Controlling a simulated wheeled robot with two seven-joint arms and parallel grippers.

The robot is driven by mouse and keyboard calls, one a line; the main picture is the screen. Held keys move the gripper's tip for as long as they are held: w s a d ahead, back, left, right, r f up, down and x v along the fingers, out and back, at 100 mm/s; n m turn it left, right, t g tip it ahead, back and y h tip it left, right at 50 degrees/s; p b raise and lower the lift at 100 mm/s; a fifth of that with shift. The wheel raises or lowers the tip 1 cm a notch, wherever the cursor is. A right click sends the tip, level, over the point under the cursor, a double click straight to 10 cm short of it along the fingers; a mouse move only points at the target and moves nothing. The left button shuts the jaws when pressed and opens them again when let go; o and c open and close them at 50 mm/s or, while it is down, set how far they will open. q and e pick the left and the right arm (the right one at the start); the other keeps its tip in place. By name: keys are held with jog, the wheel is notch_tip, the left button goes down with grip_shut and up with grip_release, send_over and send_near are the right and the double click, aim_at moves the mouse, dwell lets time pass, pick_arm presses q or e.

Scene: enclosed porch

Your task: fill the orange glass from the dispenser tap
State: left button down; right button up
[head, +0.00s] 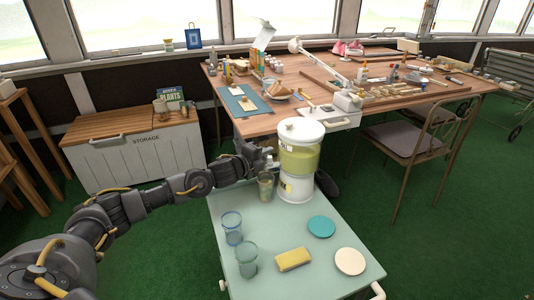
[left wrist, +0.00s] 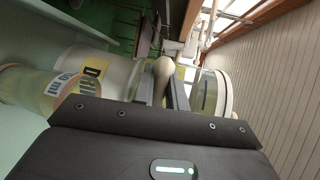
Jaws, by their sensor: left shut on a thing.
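The dispenser (head: 298,160) stands at the back of the pale green cart, with yellow-green drink in its clear tank and a white base. The orange glass (head: 265,187) stands upright on the cart beside the base, just below my left gripper (head: 266,160). In the left wrist view the glass (left wrist: 35,92) lies at the left, in front of the DRINK label; I cannot tell its fill level. My left gripper (left wrist: 162,88) is shut on the pale tap handle (left wrist: 163,67), with a finger on each side. My right gripper is not in view.
On the cart (head: 290,225) are a blue glass (head: 232,228), a teal glass (head: 247,259), a yellow sponge (head: 293,259), a teal coaster (head: 321,226) and a cream coaster (head: 350,261). A cluttered wooden table (head: 255,125) stands behind, with a chair (head: 408,140) at right.

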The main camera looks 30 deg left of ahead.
pick_arm(q)
jog(key=shift+s+r+n+y, duration=0.1)
jog(key=shift+s+n+y, duration=0.1)
jog(key=shift+n+y, duration=0.45)
jog(key=shift+s+a+n+y, duration=0.1)
jog(key=shift+n+y, duration=0.25)
jog(key=shift+y, duration=0.2)
jog(key=shift+s+a+n+y, duration=0.2)
jog(key=shift+n+y, duration=0.3)
jog(key=shift+y, duration=0.2)
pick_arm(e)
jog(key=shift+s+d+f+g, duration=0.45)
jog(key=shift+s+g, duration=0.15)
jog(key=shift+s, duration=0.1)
pick_arm(q)
jog(key=c, duration=1.4)
grip_release()
